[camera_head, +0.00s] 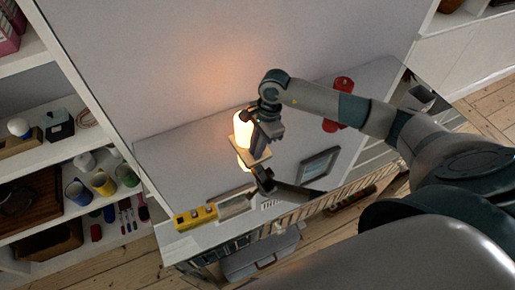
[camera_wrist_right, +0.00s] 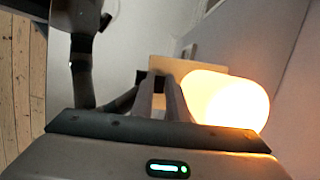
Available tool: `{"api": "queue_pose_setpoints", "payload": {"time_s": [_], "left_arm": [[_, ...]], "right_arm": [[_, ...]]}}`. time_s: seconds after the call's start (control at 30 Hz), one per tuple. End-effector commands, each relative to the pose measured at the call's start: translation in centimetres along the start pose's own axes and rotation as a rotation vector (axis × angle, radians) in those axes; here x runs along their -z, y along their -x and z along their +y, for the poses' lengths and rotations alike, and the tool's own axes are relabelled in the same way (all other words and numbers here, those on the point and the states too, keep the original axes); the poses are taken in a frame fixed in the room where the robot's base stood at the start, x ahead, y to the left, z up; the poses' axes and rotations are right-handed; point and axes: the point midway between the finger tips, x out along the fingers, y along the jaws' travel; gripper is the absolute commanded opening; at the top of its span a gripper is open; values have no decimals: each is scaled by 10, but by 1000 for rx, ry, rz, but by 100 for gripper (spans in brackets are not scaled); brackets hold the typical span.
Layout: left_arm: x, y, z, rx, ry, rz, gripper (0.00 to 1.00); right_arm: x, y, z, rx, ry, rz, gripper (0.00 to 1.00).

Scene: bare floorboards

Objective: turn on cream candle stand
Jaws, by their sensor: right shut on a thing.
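The candle stand shows as a cream plate (camera_head: 253,152) with a glowing, warm-white lit part (camera_head: 242,128) above it. More glow shows just below the plate. My right gripper (camera_head: 260,146) is at the right side of the lit part and is shut on the stand, though its fingertips are partly hidden. In the right wrist view, the fingers of my right gripper (camera_wrist_right: 163,85) reach the cream plate (camera_wrist_right: 205,67), and the bright rounded lit part (camera_wrist_right: 232,98) is close on their right. My left gripper is not in view.
A grey-white tabletop (camera_head: 300,135) lies below. It holds a red object (camera_head: 338,105), a framed panel (camera_head: 319,163) and a yellow object (camera_head: 195,217). A dark jointed bar (camera_head: 290,189) is just below the stand. A loaded shelf (camera_head: 45,160) stands at left.

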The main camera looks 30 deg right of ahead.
Motion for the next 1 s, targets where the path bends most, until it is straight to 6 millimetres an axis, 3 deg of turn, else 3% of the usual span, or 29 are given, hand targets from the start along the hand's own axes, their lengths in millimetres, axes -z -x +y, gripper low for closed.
{"api": "queue_pose_setpoints", "payload": {"time_s": [0.2, 0.5, 0.53, 1.0], "left_arm": [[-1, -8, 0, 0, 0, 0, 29], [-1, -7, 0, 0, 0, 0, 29], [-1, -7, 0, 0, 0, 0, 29], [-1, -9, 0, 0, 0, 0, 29]], "right_arm": [[-3, -2, -1, 3, 1, 98, 0], [-3, -1, -1, 4, -2, 105, 0], [-3, -1, -1, 4, -2, 105, 21], [-4, 4, -1, 5, -1, 102, 22]]}}
